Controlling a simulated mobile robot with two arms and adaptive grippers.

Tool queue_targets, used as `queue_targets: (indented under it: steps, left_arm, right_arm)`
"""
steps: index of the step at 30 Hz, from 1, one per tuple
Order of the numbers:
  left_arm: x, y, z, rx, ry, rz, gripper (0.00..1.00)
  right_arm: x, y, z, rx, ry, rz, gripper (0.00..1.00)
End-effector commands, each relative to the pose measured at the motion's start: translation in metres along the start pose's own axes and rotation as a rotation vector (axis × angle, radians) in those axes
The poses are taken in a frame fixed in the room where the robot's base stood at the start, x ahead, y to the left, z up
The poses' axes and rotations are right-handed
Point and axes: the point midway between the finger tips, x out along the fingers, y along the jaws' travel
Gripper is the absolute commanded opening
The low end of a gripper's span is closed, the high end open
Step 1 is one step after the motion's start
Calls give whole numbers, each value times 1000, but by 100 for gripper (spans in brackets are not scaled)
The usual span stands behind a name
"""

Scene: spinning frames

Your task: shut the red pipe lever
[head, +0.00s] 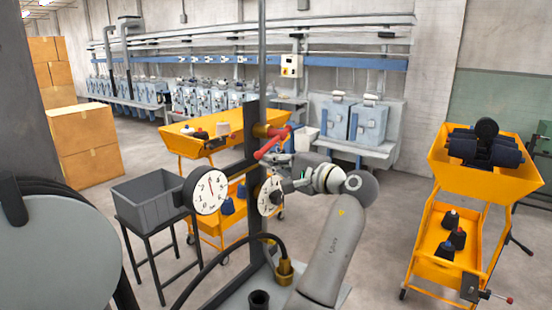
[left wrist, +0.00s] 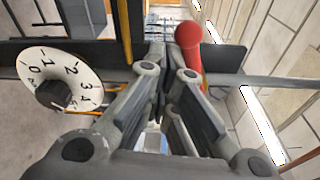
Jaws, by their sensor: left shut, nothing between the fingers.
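The red pipe lever (head: 271,144) sits on the upright pipe with a brass fitting (head: 262,130) at its pivot. It slants down to the left from the pipe's right side in the head view. My left gripper (head: 279,163) is shut and empty, just below the lever. In the left wrist view the lever (left wrist: 191,58) shows its rounded red end right beside the right finger of my gripper (left wrist: 166,72), outside the jaws. I cannot tell whether finger and lever touch. My right gripper is not in view.
A white dial (head: 209,192) stands left of the pipe, and a second dial (head: 269,195) is partly behind my left gripper. A grey crate (head: 150,197) stands on a black stand. Yellow carts (head: 190,142) (head: 485,180) stand behind and at right. Open floor lies between them.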

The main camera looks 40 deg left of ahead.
Motion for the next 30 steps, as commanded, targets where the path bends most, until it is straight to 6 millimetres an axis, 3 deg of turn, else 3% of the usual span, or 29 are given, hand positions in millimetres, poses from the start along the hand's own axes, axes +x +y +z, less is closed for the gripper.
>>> queue_targets:
  steps: [3, 10, 30]
  left_arm:
    - [0, -10, 6, 76, 0, 11, 0]
    - [-1, -13, 10, 179, -1, 25, 0]
    - [-1, -13, 11, 223, 0, 31, 0]
  right_arm:
    - [-16, -1, -2, 1, 1, -2, 48]
    - [-30, -2, -3, 0, 1, -3, 48]
    - [-35, 1, -3, -2, 1, 0, 48]
